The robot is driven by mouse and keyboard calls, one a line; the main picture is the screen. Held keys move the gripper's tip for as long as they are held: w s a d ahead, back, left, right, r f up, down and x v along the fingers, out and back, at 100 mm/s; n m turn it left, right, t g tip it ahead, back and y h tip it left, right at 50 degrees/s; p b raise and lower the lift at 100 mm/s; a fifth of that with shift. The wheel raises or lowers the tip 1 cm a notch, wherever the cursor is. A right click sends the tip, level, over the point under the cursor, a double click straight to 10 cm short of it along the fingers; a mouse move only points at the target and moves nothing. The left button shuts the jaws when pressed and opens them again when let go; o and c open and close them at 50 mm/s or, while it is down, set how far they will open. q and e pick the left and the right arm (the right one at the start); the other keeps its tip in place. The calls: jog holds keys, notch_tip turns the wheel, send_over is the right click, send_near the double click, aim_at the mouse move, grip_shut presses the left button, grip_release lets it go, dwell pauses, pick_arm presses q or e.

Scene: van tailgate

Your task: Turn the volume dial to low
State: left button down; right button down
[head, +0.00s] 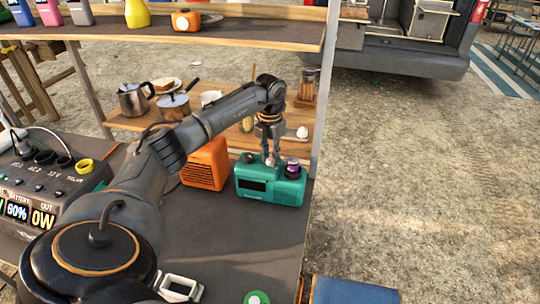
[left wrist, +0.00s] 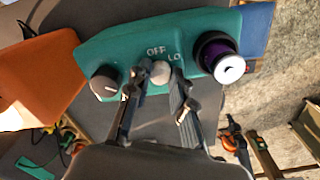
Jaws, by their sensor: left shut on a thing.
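A teal radio (head: 288,190) stands near the right edge of the dark counter. In the left wrist view its top (left wrist: 125,52) carries a pale middle dial (left wrist: 160,73), with the letters OFF and LO printed beside it. A dark grey knob (left wrist: 104,82) is left of the dial and a purple-and-black knob (left wrist: 218,58) is right of it. My left gripper (head: 270,160) reaches down onto the radio's top. Its fingers (left wrist: 160,76) are shut on the pale dial, one on each side. The dial's pointer mark cannot be made out. My right gripper is not in view.
An orange box with a slotted front (head: 206,164) stands just left of the radio. A power station (head: 55,190) sits at the left. A shelf behind (head: 140,122) holds pots and dishes. An upright post (head: 323,100) rises behind the radio. The front counter is mostly clear.

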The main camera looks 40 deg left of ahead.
aim_at(270, 159)
pick_arm(q)
jog(key=m, duration=0.5)
jog(key=shift+m, duration=0.4)
dwell(0.4)
jog(key=c, duration=1.1)
grip_release()
jog(key=shift+c, duration=0.2)
jog(key=shift+r, duration=0.3)
notch_tip(270, 159, up, 7)
